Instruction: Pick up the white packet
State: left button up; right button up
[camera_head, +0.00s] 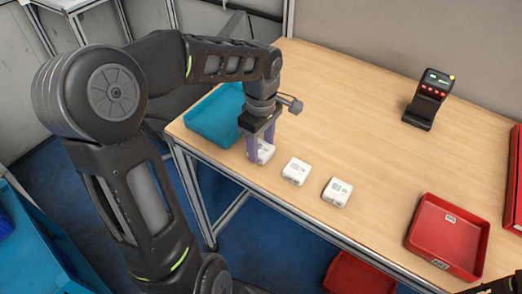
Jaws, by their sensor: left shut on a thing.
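Three white packets are near the table's front edge in the head view. My left gripper (261,146) points down over the table and is shut on the leftmost white packet (265,153), with its fingers on either side of it. The packet is at or just above the table top; I cannot tell which. A second white packet (296,171) lies to its right, and a third white packet (337,192) lies further right. Both lie flat with printed labels up. Only a dark bit of arm shows at the lower right edge; my right gripper is not seen.
A blue tray (205,118) sits at the table's left end, close to my left gripper. A black scanner (428,99) stands at the back right. A red tray (424,216) lies at the right front. The middle of the wooden table (345,110) is clear.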

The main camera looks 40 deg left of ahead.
aim_at(261, 148)
pick_arm(q)
jog(key=c, duration=0.4)
notch_tip(261, 148, up, 10)
jog(key=shift+r+b, duration=0.1)
jog(key=shift+b, duration=0.25)
dwell(0.7)
